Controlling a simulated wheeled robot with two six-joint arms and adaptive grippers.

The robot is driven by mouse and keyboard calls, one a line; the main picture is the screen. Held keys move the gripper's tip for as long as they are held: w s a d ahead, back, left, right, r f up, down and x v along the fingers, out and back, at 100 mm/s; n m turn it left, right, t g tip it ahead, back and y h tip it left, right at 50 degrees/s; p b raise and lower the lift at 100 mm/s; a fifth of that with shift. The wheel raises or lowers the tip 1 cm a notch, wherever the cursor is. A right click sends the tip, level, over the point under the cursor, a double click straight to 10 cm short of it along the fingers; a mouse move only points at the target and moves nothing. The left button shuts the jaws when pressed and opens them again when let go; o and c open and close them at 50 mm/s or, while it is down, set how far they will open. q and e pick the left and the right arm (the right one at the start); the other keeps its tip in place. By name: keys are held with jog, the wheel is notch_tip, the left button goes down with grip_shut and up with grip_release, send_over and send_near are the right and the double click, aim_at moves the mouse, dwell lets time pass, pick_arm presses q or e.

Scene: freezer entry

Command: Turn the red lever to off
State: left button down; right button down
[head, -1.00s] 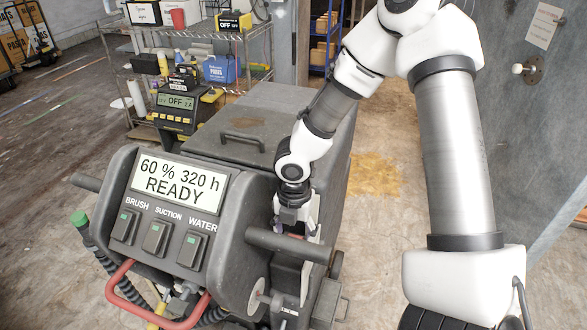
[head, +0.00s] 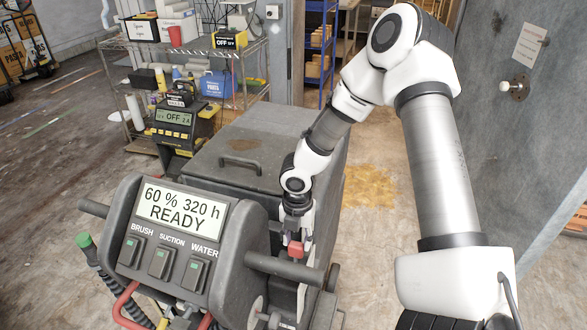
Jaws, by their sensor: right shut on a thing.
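A grey floor-cleaning machine (head: 240,165) stands in front of me. Its tilted panel has a display (head: 171,205) reading "60 % 320 h READY". The red lever (head: 295,249) shows as a small red block on the machine's right side, just behind the right handlebar (head: 285,269). My right gripper (head: 296,241) reaches down over it, with a finger on each side, and is shut on the lever. The lower part of the lever is hidden behind the handlebar. My left gripper is not in view.
Switches for brush, suction and water (head: 161,262) sit under the display. A charger reading "OFF 2A" (head: 174,121) stands behind the machine, by a wire shelf (head: 140,70) with boxes. A grey door (head: 515,130) is at the right. Floor between machine and door is clear.

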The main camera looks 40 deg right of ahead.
jog(key=c, duration=0.9)
grip_release()
jog(key=shift+w+d, duration=0.15)
jog(key=shift+c, duration=0.2)
jog(key=o, duration=0.3)
jog(key=shift+d+f, duration=0.1)
notch_tip(320, 180, up, 12)
